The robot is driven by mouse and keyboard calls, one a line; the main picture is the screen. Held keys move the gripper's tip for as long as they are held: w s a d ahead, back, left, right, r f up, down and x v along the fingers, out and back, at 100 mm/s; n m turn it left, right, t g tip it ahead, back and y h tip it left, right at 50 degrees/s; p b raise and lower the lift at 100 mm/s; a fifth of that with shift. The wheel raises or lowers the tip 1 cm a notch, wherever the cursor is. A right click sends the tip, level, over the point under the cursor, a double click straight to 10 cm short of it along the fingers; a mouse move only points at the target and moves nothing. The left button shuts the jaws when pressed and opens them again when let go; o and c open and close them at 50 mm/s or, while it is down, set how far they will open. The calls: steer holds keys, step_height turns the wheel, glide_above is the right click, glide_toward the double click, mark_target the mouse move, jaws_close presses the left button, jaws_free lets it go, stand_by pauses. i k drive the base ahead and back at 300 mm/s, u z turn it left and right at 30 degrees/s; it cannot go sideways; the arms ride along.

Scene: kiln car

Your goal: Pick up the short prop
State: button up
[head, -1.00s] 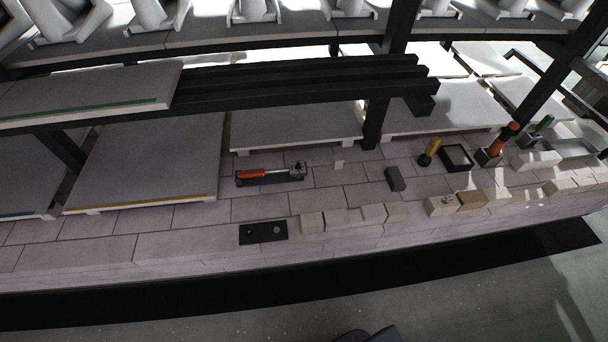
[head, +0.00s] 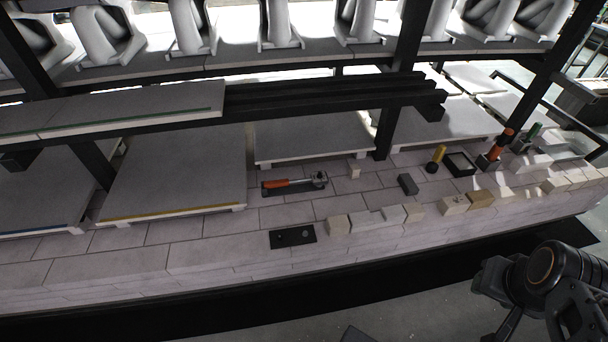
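I cannot say for sure which piece is the short prop. A small cream block (head: 354,168) stands upright on the brick deck (head: 213,256), right of an orange-handled tool (head: 294,184). A short dark grey block (head: 408,184) lies on the deck further right. Both are free of my gripper. My arm shows at the lower right, in front of the deck and well away from these pieces. Its dark end, apparently my gripper (head: 490,277), is seen from behind; its fingers cannot be made out.
A black plate (head: 293,236) and a row of pale blocks (head: 367,220) lie along the front edge. A yellow-handled tool (head: 436,158), a black square tray (head: 461,164) and an orange-handled item (head: 501,143) stand right. Dark beams (head: 330,98) and a post (head: 386,130) overhang the deck.

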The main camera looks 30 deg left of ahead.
mark_target(353, 173)
steer(key=u, duration=1.55)
steer(key=i, duration=1)
